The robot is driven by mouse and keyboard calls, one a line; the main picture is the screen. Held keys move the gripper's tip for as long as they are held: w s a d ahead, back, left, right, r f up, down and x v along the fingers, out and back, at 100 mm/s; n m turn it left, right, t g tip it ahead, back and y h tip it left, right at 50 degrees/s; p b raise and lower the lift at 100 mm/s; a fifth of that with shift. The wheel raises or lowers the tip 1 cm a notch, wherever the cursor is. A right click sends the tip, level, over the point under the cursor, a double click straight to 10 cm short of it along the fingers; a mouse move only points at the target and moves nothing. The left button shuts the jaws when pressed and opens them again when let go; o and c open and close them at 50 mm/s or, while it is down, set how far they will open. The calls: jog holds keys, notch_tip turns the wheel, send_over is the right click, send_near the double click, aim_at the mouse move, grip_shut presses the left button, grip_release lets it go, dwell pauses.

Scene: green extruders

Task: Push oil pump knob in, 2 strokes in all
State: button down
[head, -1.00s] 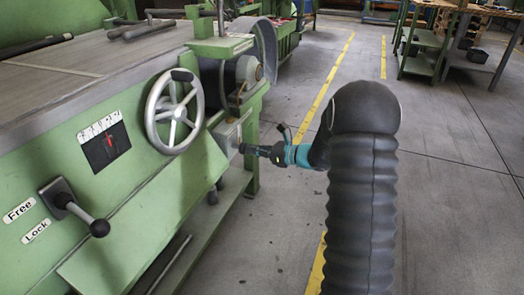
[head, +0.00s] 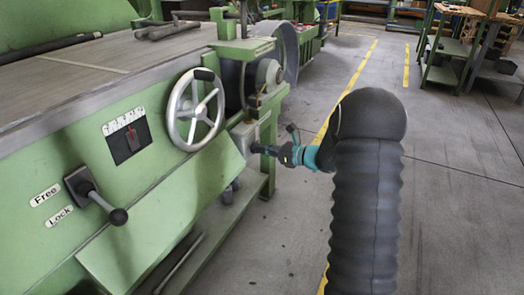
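The oil pump shows as a grey box (head: 243,136) on the end of the green machine, below and right of the handwheel. Its knob is small and dark, at or behind my gripper's tips, and I cannot make it out apart from them. My gripper (head: 262,150) is dark with a teal section behind it and points left at the box. Its tips are at the box's right face; whether they touch the knob is too small to tell. I cannot see whether the fingers are open or shut.
The handwheel (head: 195,109) and a lever (head: 97,203) beside the Free and Lock labels stick out from the green machine (head: 160,188). A green-framed workbench (head: 455,48) stands at the back right. The grey floor (head: 455,200) on the right is clear.

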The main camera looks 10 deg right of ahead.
jog(key=v, duration=1.4)
dwell(0.5)
